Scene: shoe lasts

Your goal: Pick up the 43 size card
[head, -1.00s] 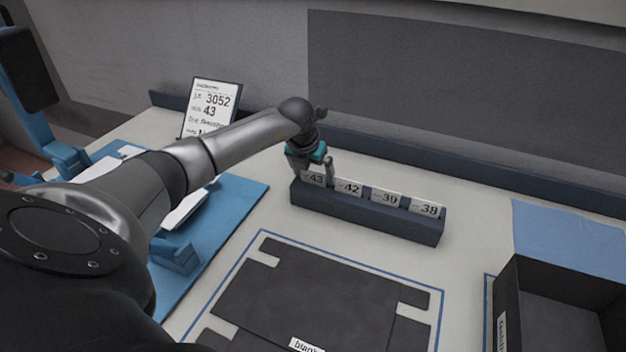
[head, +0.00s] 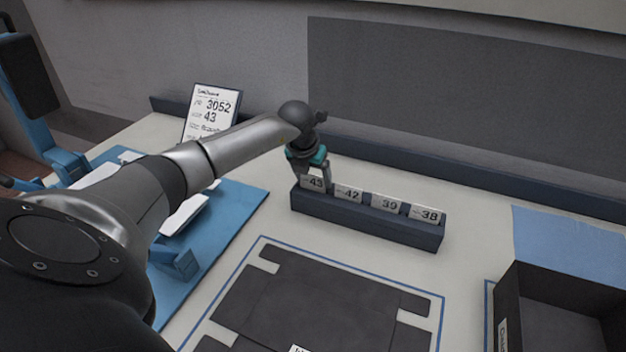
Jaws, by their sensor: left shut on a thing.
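The 43 size card (head: 316,183) is a small white card with a dark number at the left end of the dark card holder (head: 365,225). My left gripper (head: 313,178) comes down over it from above and is shut on it, with a finger at each side. The card still stands at its slot in the holder; I cannot tell whether its lower edge is clear of it. The 42 card (head: 348,193), 39 card (head: 387,204) and 38 card (head: 426,214) stand to its right. My right gripper is not in view.
An order sign (head: 212,110) showing 3052 and 43 stands behind my left arm. A blue mat (head: 225,215) lies at left. A flat dark box blank (head: 320,300) lies in front of the holder. An open dark box (head: 560,300) stands at right. A low rail runs behind.

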